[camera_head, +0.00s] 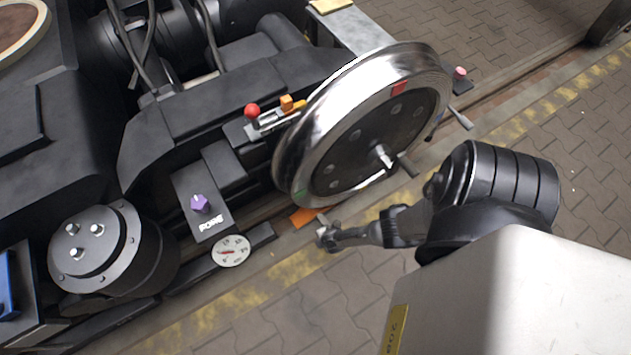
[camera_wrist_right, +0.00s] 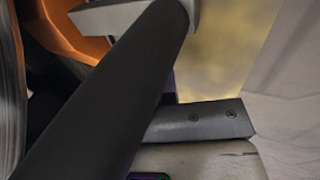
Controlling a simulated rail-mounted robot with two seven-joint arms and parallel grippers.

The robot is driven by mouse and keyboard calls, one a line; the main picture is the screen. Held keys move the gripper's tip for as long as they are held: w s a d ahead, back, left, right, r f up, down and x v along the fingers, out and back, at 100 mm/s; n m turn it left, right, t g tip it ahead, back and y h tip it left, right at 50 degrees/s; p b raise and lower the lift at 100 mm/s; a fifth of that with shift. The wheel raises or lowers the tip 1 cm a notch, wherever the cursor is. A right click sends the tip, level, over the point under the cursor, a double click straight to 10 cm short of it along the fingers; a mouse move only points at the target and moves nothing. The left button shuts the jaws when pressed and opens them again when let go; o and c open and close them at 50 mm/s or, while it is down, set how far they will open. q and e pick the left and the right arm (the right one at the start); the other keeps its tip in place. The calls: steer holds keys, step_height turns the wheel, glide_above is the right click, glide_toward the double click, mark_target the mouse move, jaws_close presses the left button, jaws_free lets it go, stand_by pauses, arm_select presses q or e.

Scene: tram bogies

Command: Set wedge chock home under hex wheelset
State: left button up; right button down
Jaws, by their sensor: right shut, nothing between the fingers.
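The wheelset's near wheel (camera_head: 365,130) is a large shiny metal wheel with a dark bolted disc, a red mark on its upper rim and a small green mark low on it. The orange wedge chock (camera_head: 306,216) lies on the ground at the wheel's lower edge. I cannot tell whether it touches the wheel. My right gripper (camera_head: 323,234) is low, just beside the chock's near right end, shut with nothing held. In the right wrist view the orange chock (camera_wrist_right: 64,28) is at upper left, partly hidden behind a dark diagonal part. My left gripper is not in view.
A dark bogie frame (camera_head: 190,125) fills the left side. A red-knobbed lever (camera_head: 252,111), a purple knob (camera_head: 200,203) and a round gauge (camera_head: 230,251) lie left of the wheel. Paving with a yellow stripe (camera_head: 225,308) is open in front.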

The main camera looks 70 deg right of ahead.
steer(key=shift+s+d, duration=0.15)
steer(key=shift+d, duration=0.05)
steer(key=shift+s+d, duration=0.25)
steer(key=shift+d, duration=0.1)
steer(key=shift+s+d, duration=0.1)
stand_by(0.5)
steer(key=shift+s+d, duration=0.25)
steer(key=shift+d, duration=0.05)
stand_by(0.4)
steer(key=shift+d, duration=0.1)
stand_by(0.5)
